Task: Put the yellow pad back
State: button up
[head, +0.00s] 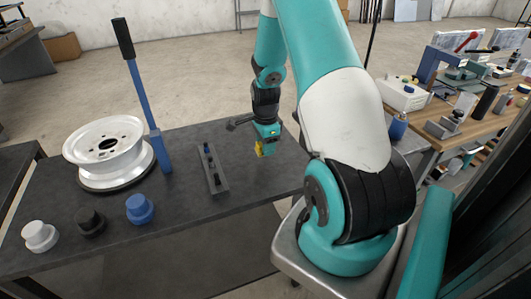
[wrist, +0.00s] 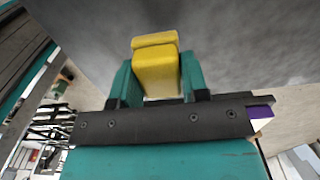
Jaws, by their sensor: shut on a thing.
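The yellow pad (wrist: 156,72) sits between the two teal fingers of my gripper (wrist: 155,85) in the wrist view. My gripper is shut on it. In the head view the pad (head: 266,148) shows as a small yellow piece at the tip of my gripper (head: 262,146), over the right part of the dark table (head: 100,231). I cannot tell whether the pad touches the table. A grey rail holder (head: 215,178) with a few dark and blue pieces on it lies on the table, to the left of my gripper.
A white wheel rim (head: 104,146) on a dark round base and a blue lever (head: 140,90) with a black handle stand at the left. White (head: 40,236), black (head: 89,222) and blue (head: 140,208) knobs stand along the front edge. Table is bare between rail and gripper.

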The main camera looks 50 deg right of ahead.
aim_at(266, 161)
jog(key=shift+f, duration=2)
jog(key=shift+f, duration=0.15)
jog(key=o, duration=1)
jog(key=shift+c, duration=0.2)
